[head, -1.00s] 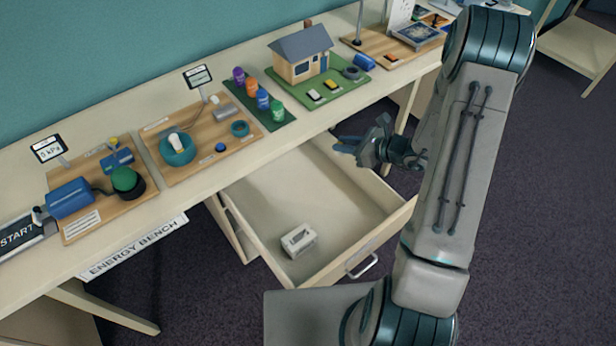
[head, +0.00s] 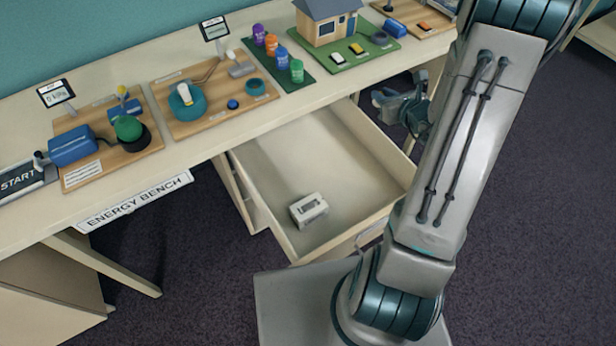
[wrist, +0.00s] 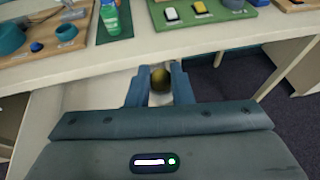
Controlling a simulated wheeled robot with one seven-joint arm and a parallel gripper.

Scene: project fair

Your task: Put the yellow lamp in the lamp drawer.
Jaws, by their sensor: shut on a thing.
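In the head view my gripper (head: 380,98) is near the right side of the open drawer (head: 300,150), by the bench's front edge; the lamp cannot be made out there. The drawer is pulled out under the bench and holds one small white slotted block (head: 309,209) near its front. No lamp label shows on it, and its handle is mostly hidden by my arm.
The bench top (head: 205,165) runs above the drawer, with an "ENERGY BENCH" sign (head: 135,202). On it stand a board with a teal bowl (head: 187,103), several coloured canisters (head: 281,57) and a model house (head: 325,22). Most of the drawer floor is bare.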

